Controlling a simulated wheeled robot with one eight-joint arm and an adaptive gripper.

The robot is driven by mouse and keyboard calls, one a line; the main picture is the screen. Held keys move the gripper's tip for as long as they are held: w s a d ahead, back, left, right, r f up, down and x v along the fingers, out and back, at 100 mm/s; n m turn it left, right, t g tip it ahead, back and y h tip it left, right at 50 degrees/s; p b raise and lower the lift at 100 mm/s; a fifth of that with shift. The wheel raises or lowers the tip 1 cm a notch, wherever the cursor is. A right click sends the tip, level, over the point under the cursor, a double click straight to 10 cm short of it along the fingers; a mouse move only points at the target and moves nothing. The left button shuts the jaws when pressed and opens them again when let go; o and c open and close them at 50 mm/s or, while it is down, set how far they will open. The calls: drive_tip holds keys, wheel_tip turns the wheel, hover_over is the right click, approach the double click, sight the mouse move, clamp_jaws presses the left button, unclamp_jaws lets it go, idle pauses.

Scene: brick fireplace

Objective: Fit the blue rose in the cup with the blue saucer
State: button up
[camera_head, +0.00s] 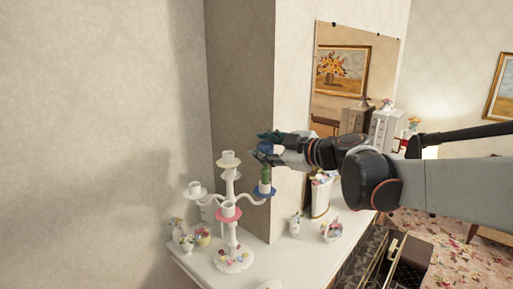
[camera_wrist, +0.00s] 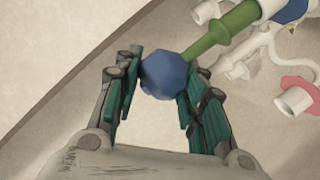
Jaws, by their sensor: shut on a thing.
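The blue rose has a faceted blue head (camera_wrist: 166,76) and a green stem (camera_wrist: 222,33). My gripper (camera_wrist: 163,88) is shut on the blue head, with a teal finger on each side. In the head view my gripper (camera_head: 266,146) is at the right of the candelabra (camera_head: 232,240), above the blue saucer (camera_head: 264,192). The green stem (camera_head: 265,175) points down, upright, into or right at the white cup (camera_head: 265,187) on that saucer. In the wrist view the stem's end meets the white cup (camera_wrist: 270,8); how deep it sits is hidden.
The candelabra has other white cups, one with a pink saucer (camera_head: 229,213). It stands on a white mantel (camera_head: 270,258) with a flower basket (camera_head: 332,230), a small vase (camera_head: 295,223) and small flower pots (camera_head: 202,236). A wall corner stands close behind my gripper.

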drive_tip(key=shift+f+b, duration=0.8)
drive_tip(key=shift+f, duration=0.3)
drive_tip(key=o, duration=1.2)
drive_tip(key=shift+o, duration=0.2)
drive_tip(key=v, duration=0.7)
drive_tip(key=shift+s+d, duration=0.15)
drive_tip(key=shift+s, duration=0.05)
drive_tip(key=s+d+f+m+g+h+b, duration=0.1)
drive_tip(key=s+d+f+m+h+b, duration=0.2)
drive_tip(key=f, duration=1.4)
drive_tip(key=s+d+f+m+g+h+b, duration=0.2)
drive_tip(key=s+f+m+b, duration=0.6)
drive_tip(key=s+f+b, duration=0.5)
drive_tip(key=s+d+f+m+g+h+b, duration=0.1)
drive_tip(key=s+d+f+m+h+b, duration=0.3)
drive_tip(key=s+f+b, duration=0.5)
wheel_tip(320, 180, down, 12)
drive_tip(key=m+h+b, duration=0.1)
drive_tip(key=b, duration=0.5)
drive_tip(key=shift+m+g, duration=0.3)
